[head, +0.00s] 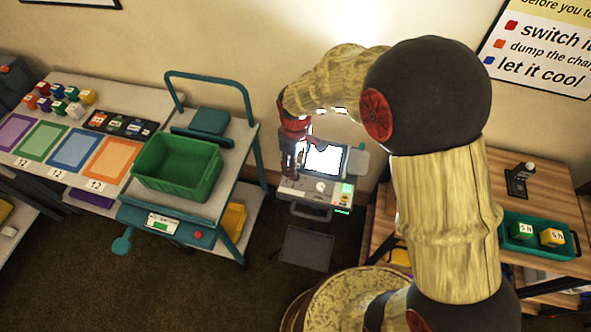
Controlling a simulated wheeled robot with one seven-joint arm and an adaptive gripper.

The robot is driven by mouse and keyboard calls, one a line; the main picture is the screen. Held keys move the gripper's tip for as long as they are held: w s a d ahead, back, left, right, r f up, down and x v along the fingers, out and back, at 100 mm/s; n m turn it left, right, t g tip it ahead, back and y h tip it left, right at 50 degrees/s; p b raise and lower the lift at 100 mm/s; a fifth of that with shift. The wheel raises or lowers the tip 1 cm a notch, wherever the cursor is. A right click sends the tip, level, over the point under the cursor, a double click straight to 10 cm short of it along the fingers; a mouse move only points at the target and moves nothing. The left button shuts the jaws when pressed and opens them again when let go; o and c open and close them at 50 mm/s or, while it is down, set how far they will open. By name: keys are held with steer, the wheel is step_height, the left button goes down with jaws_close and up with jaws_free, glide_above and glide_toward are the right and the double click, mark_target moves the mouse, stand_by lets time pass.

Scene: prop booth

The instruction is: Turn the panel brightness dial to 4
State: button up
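A bright white lit panel (323,158) stands upright on a grey control unit (305,192) in the middle of the head view, near the wall. A small pale round knob (320,187), which looks like a dial, is on the unit's front. Any numbers or pointer on it are too small to read. A green lit display (347,188) is to its right. My gripper (290,172) points down at the left side of the unit, left of the pale knob. Its fingers are small and dark here, so I cannot tell their opening or whether they touch the unit.
A cart with a green bin (178,167) and a teal rail handle stands close left of the unit. A wooden shelf with a teal tray (538,248) is at the right. My arm covers the space between. A grey flat plate (306,248) is below the unit.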

steer(key=shift+r, duration=1.8)
steer(key=shift+f, duration=0.15)
